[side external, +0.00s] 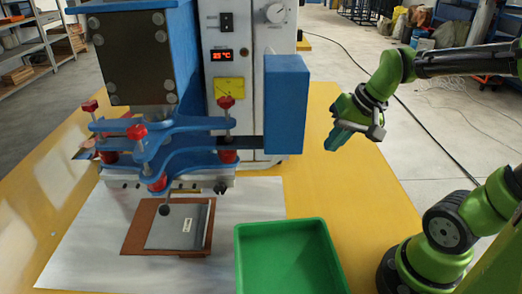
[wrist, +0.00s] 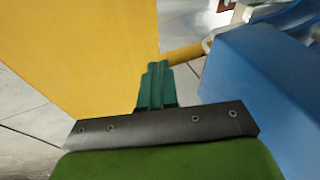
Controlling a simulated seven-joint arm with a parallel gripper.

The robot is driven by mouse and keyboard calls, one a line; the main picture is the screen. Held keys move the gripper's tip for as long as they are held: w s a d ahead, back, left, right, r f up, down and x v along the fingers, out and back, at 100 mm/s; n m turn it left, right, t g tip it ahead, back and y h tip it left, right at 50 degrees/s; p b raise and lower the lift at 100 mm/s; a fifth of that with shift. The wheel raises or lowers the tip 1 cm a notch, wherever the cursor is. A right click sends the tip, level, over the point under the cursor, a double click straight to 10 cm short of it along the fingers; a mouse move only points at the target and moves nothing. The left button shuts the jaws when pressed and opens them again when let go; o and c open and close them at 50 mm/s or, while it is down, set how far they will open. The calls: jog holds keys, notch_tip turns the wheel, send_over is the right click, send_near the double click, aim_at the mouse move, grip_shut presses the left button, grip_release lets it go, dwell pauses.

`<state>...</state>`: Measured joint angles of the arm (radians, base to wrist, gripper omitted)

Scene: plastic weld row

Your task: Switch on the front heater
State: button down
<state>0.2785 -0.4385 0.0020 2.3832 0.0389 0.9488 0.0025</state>
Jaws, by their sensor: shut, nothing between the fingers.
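The blue and white welding machine (side external: 204,60) stands at the back left of the yellow table. The panel lettering is too small to read, so I cannot tell which control is the front heater's or how the switch is set. My gripper (side external: 335,140) is shut and empty, to the right of the blue box (side external: 286,104) and apart from it. In the wrist view, its green fingers (wrist: 157,84) are together.
The blue box, also at the right of the wrist view (wrist: 260,95), sticks out between my gripper and the panel. A green tray (side external: 285,250) and a grey plate on a brown board (side external: 180,226) lie in front. The yellow table (side external: 360,215) is bare right of the tray.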

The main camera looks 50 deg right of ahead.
jog(key=w+d+f+m+t+y, duration=0.1)
jog(key=w+d+f+m+y, duration=0.15)
jog(key=d+m, duration=0.45)
jog(key=w+d+f+m+t+y, duration=0.25)
jog(key=d+m+y, duration=0.2)
jog(key=d, duration=0.55)
jog(key=w+d+f+m+t+y, duration=0.1)
jog(key=w+d+f+m+y, duration=0.1)
jog(key=w+d+m, duration=0.35)
jog(key=d+r+m+t+y, duration=0.1)
jog(key=d+r+m+t, duration=0.1)
jog(key=d+r, duration=0.2)
jog(key=shift+w+d+r+y, duration=0.2)
jog(key=shift+r+y, duration=0.2)
jog(key=shift+r, duration=0.4)
jog(key=x, duration=1.4)
jog(key=shift+w, duration=0.1)
